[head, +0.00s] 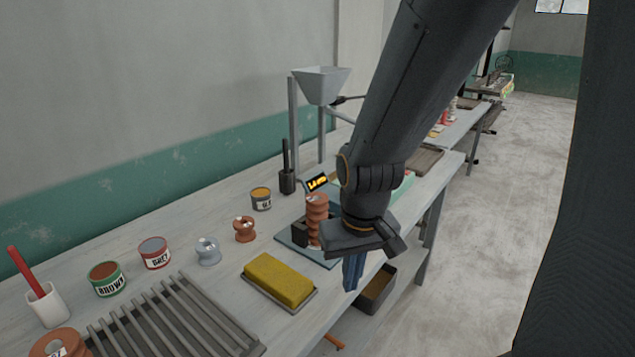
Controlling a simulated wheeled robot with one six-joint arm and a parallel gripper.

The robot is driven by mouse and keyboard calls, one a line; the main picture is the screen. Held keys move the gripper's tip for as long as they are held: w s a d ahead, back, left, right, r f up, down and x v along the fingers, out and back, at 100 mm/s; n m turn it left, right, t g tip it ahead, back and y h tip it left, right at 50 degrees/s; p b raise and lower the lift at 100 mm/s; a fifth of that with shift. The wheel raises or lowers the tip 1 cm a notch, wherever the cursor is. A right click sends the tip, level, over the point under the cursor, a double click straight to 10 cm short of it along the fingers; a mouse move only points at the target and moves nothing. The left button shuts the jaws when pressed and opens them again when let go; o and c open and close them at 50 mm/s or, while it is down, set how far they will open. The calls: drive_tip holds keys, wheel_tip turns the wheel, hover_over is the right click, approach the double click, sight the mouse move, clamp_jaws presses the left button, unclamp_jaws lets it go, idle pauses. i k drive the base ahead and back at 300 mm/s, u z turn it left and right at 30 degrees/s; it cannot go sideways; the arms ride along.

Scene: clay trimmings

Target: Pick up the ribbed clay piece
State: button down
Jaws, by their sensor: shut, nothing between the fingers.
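A ribbed reddish-brown clay piece (317,212) stands upright on a blue-grey plate (293,242) on the bench, with a small lit display behind it. My gripper (352,288) points down to the right of the piece and nearer the bench's front edge. Its blue fingers are shut with nothing between them. They appear apart from the piece. My wrist covers the right part of the plate. Smaller spool-shaped pieces, one brown (244,230) and one grey (208,252), stand to the left.
A yellow sponge (279,279) on a tray and a slatted rack (180,322) lie in front. Labelled tins, including a green one (108,279), stand behind. A hopper on a stand (320,84) rises at the back. An open box (378,292) sits below the bench edge.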

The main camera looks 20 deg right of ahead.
sight(316, 205)
drive_tip(key=z, duration=0.05)
drive_tip(key=k, duration=0.5)
drive_tip(key=z, duration=1.7)
drive_tip(key=i, duration=1.35)
drive_tip(key=u, duration=2.35)
drive_tip(key=i, duration=0.5)
drive_tip(key=u, duration=0.05)
